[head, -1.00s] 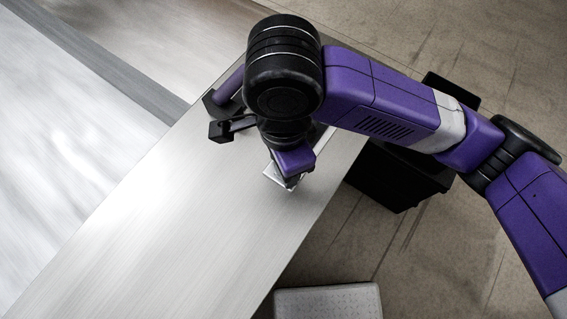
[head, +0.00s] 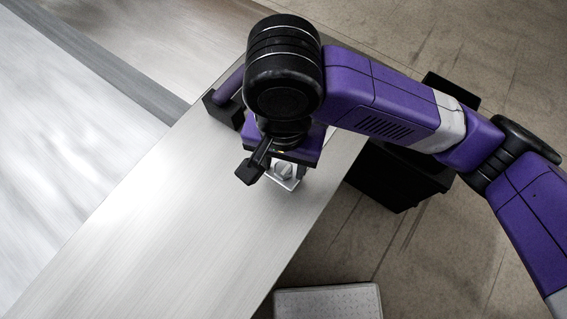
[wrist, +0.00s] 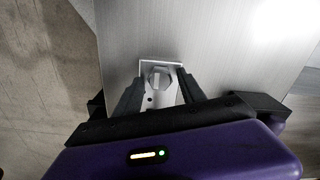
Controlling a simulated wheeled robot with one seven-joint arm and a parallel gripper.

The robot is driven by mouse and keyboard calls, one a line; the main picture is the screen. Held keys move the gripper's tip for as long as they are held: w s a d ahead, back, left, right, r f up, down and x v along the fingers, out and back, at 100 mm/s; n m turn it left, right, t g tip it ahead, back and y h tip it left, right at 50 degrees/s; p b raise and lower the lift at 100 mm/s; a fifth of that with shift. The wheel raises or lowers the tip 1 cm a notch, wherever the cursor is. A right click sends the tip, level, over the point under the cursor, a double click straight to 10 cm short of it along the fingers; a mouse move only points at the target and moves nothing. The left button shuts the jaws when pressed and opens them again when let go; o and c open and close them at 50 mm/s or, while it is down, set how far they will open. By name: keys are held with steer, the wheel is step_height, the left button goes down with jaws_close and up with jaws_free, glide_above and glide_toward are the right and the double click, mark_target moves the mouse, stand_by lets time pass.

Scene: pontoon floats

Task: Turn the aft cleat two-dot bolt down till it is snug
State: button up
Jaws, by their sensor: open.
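The bolt (wrist: 158,77) has a pale grey head and stands on a small metal plate (wrist: 173,69). It also shows in the head view (head: 283,170) below my wrist, with the plate's corner (head: 291,185) beside it. A dark dot shows on the plate near the bolt in the wrist view; the full marking is unclear. My gripper (wrist: 160,86) is open, with one dark finger on each side of the bolt head. I cannot tell whether either finger touches it. In the head view my wrist hides most of the plate.
A purple bar with a black foot (head: 224,108) is fixed on the deck just beyond my wrist. The metal deck (head: 190,230) is clear towards the viewer. A black box (head: 395,180) and a grey textured block (head: 328,302) lie beyond its right edge.

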steer(key=n, duration=0.3)
steer(key=shift+n, duration=0.3)
steer(key=n, duration=0.3)
steer(key=shift+n, duration=0.4)
steer(key=n+b, duration=0.1)
steer(key=n, duration=0.4)
steer(key=shift+d, duration=0.1)
steer(key=shift+w+a+n, duration=0.15)
steer(key=shift+a+n, duration=0.05)
steer(key=shift+n, duration=0.6)
steer(key=n+b, duration=0.2)
steer(key=n, duration=0.4)
steer(key=shift+d+f, duration=0.1)
steer(key=n+b, duration=0.1)
steer(key=n, duration=0.3)
steer(key=shift+n+b, duration=0.35)
steer(key=shift+n, duration=0.75)
